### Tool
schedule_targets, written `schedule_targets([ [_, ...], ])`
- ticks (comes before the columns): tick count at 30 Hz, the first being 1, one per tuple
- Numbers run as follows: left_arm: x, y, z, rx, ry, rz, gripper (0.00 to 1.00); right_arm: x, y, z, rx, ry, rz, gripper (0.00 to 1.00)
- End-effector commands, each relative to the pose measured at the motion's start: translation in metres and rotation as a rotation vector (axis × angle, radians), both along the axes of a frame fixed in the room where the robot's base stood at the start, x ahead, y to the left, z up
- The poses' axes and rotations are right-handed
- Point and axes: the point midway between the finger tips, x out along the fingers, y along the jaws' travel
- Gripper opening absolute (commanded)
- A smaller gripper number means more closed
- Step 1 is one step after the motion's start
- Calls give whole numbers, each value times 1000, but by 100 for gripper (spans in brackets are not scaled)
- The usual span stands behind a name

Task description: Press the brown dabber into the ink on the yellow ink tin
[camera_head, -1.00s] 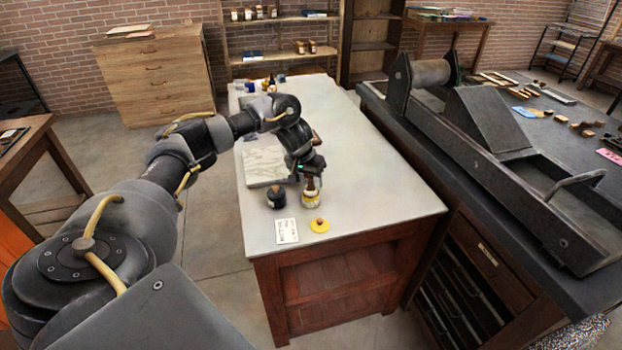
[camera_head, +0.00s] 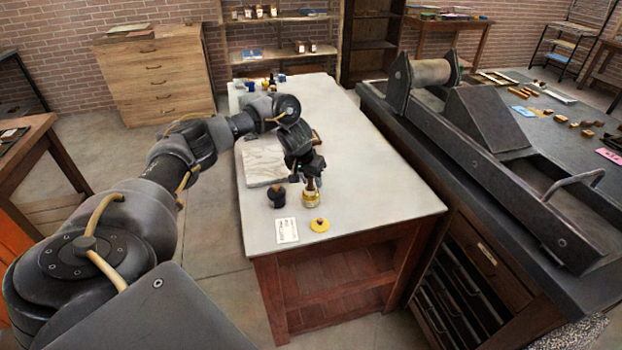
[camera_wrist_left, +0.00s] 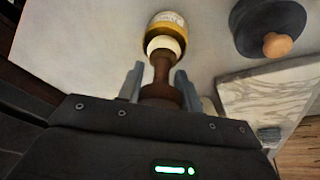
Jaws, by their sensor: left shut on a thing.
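My left gripper (camera_head: 308,176) is shut on the brown dabber (camera_head: 311,184), over the front part of the pale table. In the left wrist view the dabber's brown handle (camera_wrist_left: 161,68) stands between the two grey fingers (camera_wrist_left: 157,84). Its cream pad end (camera_wrist_left: 164,44) is at the mouth of the yellow ink tin (camera_wrist_left: 167,23). The tin (camera_head: 311,200) stands upright directly below the gripper. The pad hides the ink, so I cannot tell how deep it sits. My right gripper is not in view.
A yellow lid with a knob (camera_head: 319,225) and a white card (camera_head: 287,230) lie near the table's front edge. A black tin with a brown knob (camera_head: 277,197) stands left of the yellow tin. A pale slab (camera_head: 262,163) lies behind. A press (camera_head: 510,160) stands right.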

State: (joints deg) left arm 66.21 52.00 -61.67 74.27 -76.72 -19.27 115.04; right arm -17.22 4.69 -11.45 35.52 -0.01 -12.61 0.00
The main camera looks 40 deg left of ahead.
Motion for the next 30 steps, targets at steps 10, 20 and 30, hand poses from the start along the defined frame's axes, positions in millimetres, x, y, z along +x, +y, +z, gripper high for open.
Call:
schedule_targets([
  [10,0,0,0,0,0,0,13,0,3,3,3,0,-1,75],
  [20,0,0,0,0,1,0,13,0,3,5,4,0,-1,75],
  [30,0,0,-1,0,2,0,13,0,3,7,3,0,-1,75],
])
